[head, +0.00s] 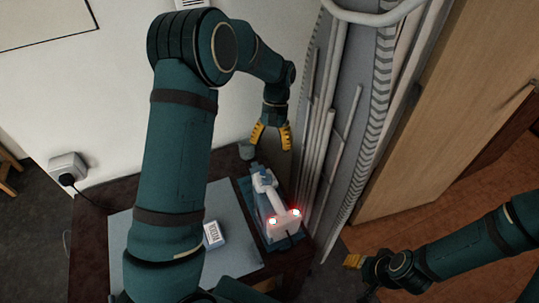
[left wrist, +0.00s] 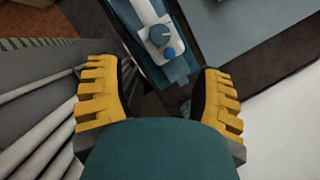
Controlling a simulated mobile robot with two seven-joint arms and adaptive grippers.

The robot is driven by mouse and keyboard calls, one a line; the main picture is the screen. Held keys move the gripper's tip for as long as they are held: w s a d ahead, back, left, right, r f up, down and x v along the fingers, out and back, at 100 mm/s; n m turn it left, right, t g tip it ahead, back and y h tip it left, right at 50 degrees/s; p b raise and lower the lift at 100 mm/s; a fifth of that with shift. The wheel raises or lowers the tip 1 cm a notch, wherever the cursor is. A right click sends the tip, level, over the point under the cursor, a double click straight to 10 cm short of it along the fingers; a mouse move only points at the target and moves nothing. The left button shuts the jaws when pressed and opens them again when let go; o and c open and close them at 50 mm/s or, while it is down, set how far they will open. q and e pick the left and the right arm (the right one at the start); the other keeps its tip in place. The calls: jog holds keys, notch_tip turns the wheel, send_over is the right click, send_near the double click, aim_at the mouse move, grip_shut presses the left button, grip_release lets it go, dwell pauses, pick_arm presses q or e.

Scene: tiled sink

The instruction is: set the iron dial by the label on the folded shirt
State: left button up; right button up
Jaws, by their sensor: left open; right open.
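The pale blue and white iron (head: 266,196) lies on a teal rest (head: 247,195) on a dark table. Two red lights glow at its near end. In the left wrist view its grey round dial (left wrist: 160,34) with a pointer mark and a blue button (left wrist: 169,53) show. My left gripper (head: 271,136) is open and empty above the iron's far end, apart from it. A white label (head: 212,234) with dark print lies left of the iron; I cannot read it surely. My left arm hides the area beside it, where the shirt is unclear. My right gripper (head: 353,261) is open, low at right.
A flat grey-blue sheet (head: 230,208) covers much of the table. A folded grey ironing board (head: 345,120) with pale legs stands close on the right. A wall socket with a plug (head: 67,170) is at left.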

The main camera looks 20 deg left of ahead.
aim_at(266, 177)
pick_arm(q)
jog(key=shift+w+r, duration=0.1)
jog(key=shift+r, duration=0.2)
jog(key=s+a+r+n+t+h+b, duration=0.1)
jog(key=s+a+n+t+h+b, duration=0.2)
jog(key=n, duration=0.7)
jog(key=shift+g, duration=0.3)
jog(key=x, duration=0.4)
jog(key=b+x, duration=0.1)
jog(key=x, duration=0.3)
jog(key=w+b+x, duration=0.1)
jog(key=x, duration=0.3)
jog(key=shift+s+a+f, duration=0.15)
jog(key=shift+a+f, duration=0.1)
jog(key=shift+f, duration=0.25)
pick_arm(e)
jog(key=shift+g, duration=0.3)
jog(key=f, duration=0.1)
jog(key=s+f, duration=0.1)
jog(key=f, duration=0.3)
jog(key=shift+s+a+f, duration=0.15)
jog(key=shift+s+f, duration=0.05)
jog(key=shift+s, duration=0.15)
pick_arm(q)
grip_shut()
